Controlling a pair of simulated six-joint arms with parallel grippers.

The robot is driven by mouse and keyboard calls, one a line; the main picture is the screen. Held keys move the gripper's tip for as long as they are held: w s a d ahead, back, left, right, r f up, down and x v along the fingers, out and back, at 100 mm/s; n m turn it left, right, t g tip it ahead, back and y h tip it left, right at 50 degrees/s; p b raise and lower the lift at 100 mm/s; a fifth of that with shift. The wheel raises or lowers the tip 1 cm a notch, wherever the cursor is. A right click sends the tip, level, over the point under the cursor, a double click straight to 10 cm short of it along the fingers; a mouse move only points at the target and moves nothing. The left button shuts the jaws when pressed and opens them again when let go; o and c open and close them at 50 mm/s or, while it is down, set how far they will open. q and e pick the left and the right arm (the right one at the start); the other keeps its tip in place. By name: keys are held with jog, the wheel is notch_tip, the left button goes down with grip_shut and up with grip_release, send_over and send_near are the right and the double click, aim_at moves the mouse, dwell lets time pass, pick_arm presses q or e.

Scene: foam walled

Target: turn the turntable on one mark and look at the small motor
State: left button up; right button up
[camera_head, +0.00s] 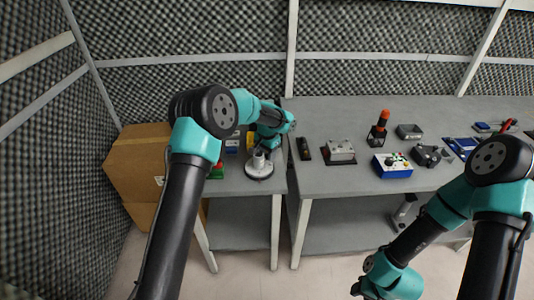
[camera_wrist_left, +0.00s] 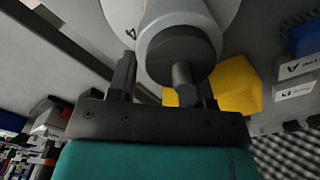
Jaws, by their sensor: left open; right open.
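The turntable (camera_head: 260,174) is a round pale disc near the front of the left table. It fills the top of the left wrist view (camera_wrist_left: 228,8), with a small dark mark on it. The small motor (camera_head: 258,158) stands on it as a grey cylinder. In the left wrist view the motor (camera_wrist_left: 160,40) shows its dark end face and a short shaft. My left gripper (camera_wrist_left: 163,88) is open, with its fingers on either side of the shaft's end; I cannot tell whether they touch. My right gripper (camera_head: 358,291) is open and empty, low in front of the right table.
A yellow block (camera_wrist_left: 235,85) and white labelled blocks (camera_wrist_left: 297,67) lie close to the motor. Cardboard boxes (camera_head: 140,165) stand left. The right table holds a metal box (camera_head: 340,151), a blue box (camera_head: 393,170) and an orange-topped device (camera_head: 378,134). A narrow gap separates the tables.

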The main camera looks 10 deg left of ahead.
aim_at(250, 160)
pick_arm(q)
grip_shut()
dwell(0.4)
jog(key=shift+w+a+n, duration=0.1)
jog(key=shift+a+n, duration=0.1)
jog(key=shift+n, duration=0.4)
jog(key=shift+w+a+n, duration=0.15)
jog(key=shift+a+n, duration=0.3)
jog(key=shift+n, duration=0.65)
jog(key=shift+a+n, duration=0.35)
jog(key=shift+n, duration=0.5)
jog(key=shift+a+n, duration=0.35)
jog(key=shift+n, duration=0.5)
jog(key=shift+s+a+n, duration=0.1)
jog(key=shift+a+n, duration=0.3)
jog(key=shift+n, duration=0.55)
jog(key=shift+s+a+n, duration=0.15)
jog(key=shift+a+n, duration=0.2)
jog(key=shift+n, duration=0.65)
jog(key=shift+s+a+n, duration=0.1)
jog(key=shift+a+n, duration=0.3)
jog(key=shift+n, duration=0.55)
jog(key=shift+s+a+n, duration=0.25)
jog(key=shift+n, duration=0.6)
jog(key=shift+s+a+n, duration=0.25)
jog(key=shift+s+n, duration=0.05)
jog(key=shift+n, duration=0.6)
jog(key=shift+s+a+n, duration=0.25)
jog(key=shift+n, duration=0.6)
